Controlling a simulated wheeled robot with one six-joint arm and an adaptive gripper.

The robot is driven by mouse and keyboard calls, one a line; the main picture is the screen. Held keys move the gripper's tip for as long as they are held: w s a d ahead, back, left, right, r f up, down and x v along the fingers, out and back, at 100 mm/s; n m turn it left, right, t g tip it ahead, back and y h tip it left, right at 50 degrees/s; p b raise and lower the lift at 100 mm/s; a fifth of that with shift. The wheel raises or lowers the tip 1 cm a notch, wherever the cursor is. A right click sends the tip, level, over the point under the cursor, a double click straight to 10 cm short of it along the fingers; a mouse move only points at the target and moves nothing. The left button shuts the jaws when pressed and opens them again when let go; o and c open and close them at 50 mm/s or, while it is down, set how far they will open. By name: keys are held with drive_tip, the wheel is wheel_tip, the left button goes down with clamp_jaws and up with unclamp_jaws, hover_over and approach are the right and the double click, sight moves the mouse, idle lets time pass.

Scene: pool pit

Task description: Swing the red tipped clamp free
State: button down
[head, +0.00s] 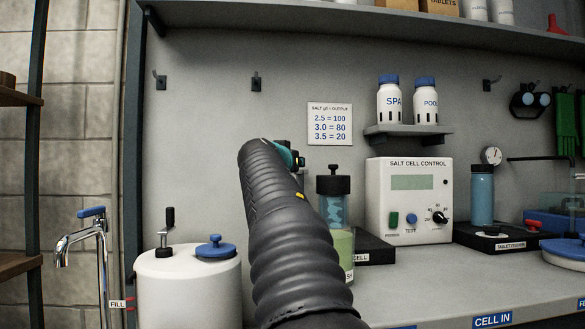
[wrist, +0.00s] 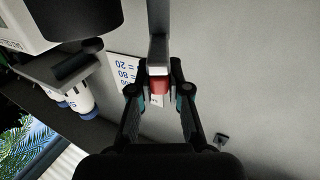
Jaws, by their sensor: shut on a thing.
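The red tip (wrist: 160,86) of the clamp shows in the wrist view, at the end of a grey bar (wrist: 159,50) that comes in from the top of the picture. My gripper (wrist: 160,98) has its two dark fingers on either side of the red tip and is shut on it. In the head view my black sleeved arm rises through the middle, and only a bit of teal and dark wrist shows at its far end. The clamp and my fingertips are hidden behind the arm there.
A salt cell control box (head: 408,200) stands right of my arm, beside a clear cylinder (head: 334,205) with greenish liquid. A white tank (head: 188,288) stands left. A small shelf (head: 408,132) holds two white bottles. The wall left of my arm is mostly clear.

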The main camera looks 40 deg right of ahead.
drive_tip(key=shift+s+d+r+n+t+y+p, duration=0.1)
drive_tip(key=shift+s+d+n+t+y+p, duration=0.1)
drive_tip(key=shift+n+t+y+p, duration=0.35)
drive_tip(key=shift+s+d+r+n+t+y+p, duration=0.1)
drive_tip(key=shift+s+n+t+y+p, duration=0.1)
drive_tip(key=shift+n+t+y+p, duration=0.35)
drive_tip(key=shift+t+p, duration=0.35)
drive_tip(key=shift+t, duration=0.05)
drive_tip(key=shift+s+d+f+n+t+y+p, duration=0.15)
drive_tip(key=shift+n+t+y+p, duration=0.3)
drive_tip(key=shift+p, duration=0.45)
drive_tip(key=shift+f, duration=0.1)
drive_tip(key=c, duration=1.1)
unclamp_jaws()
drive_tip(key=v, duration=1.2)
